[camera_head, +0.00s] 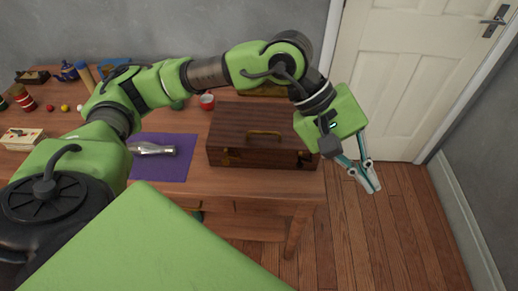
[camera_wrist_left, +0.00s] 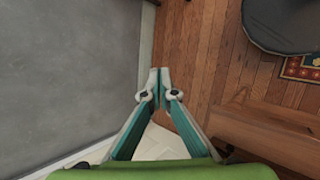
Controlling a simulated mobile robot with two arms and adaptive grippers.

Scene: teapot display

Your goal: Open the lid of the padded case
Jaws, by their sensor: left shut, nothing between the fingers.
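A dark brown case (camera_head: 235,118) with a brass handle and two front clasps sits at the right end of the wooden table in the head view. Its lid is down, and no padding shows. My left gripper (camera_head: 371,187) is shut and empty, to the right of the case and beyond the table's right edge. In the left wrist view its fingertips (camera_wrist_left: 159,77) are together over the floor. The case does not show in that view. My right gripper is not in view.
The wooden table (camera_head: 190,181) bears a purple cloth (camera_head: 180,172) with a shiny metal object (camera_head: 150,149), a red cup (camera_head: 207,101) and several small items at left. A white door (camera_head: 400,70) stands at the back right. The floor (camera_head: 370,240) right of the table is clear.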

